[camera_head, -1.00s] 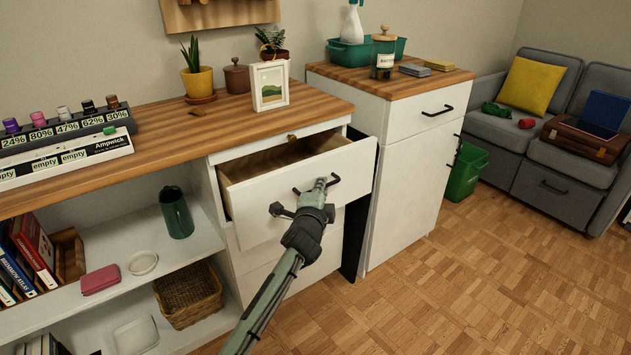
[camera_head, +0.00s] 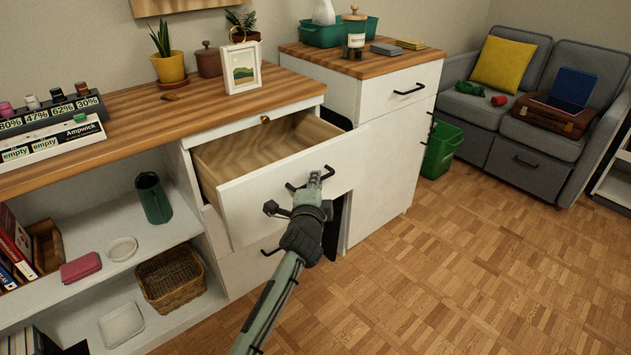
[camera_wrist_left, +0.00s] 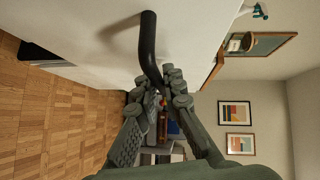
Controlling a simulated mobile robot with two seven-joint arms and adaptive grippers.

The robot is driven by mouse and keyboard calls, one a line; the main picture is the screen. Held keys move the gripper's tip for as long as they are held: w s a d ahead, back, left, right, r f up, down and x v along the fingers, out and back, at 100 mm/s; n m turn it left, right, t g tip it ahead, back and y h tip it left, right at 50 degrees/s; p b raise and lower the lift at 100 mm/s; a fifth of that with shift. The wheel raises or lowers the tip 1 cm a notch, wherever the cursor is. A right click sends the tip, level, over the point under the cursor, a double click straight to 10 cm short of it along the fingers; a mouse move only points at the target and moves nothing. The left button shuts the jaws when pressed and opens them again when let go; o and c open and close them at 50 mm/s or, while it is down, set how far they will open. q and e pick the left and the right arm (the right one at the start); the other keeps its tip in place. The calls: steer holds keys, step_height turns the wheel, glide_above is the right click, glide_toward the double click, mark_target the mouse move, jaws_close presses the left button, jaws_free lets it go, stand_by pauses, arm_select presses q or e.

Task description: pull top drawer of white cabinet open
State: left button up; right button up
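The top drawer (camera_head: 295,190) of the white cabinet (camera_head: 240,272) stands well open, and its wooden inside shows empty. Its dark bar handle (camera_head: 328,172) is on the drawer front; it also shows large in the left wrist view (camera_wrist_left: 149,45). My left gripper (camera_head: 316,182) is at this handle, with its fingers closed around it. In the left wrist view the fingertips (camera_wrist_left: 157,85) meet close about the end of the bar. My right gripper is not in view.
A second white cabinet (camera_head: 385,180) stands to the right, with a green bin (camera_head: 440,150) beside it. Open shelves on the left hold a basket (camera_head: 170,280) and a green pitcher (camera_head: 153,198). A picture frame (camera_head: 241,66) stands on the wooden top. The floor in front is clear.

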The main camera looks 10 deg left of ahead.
arm_select(q)
steer(key=shift+o, duration=0.8)
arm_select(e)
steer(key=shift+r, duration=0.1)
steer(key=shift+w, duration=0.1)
arm_select(q)
steer(key=s+d+r, duration=0.1)
steer(key=s, duration=1.1)
steer(key=shift+d+r, duration=0.15)
steer(key=shift+r, duration=0.2)
steer(key=shift+w, duration=0.1)
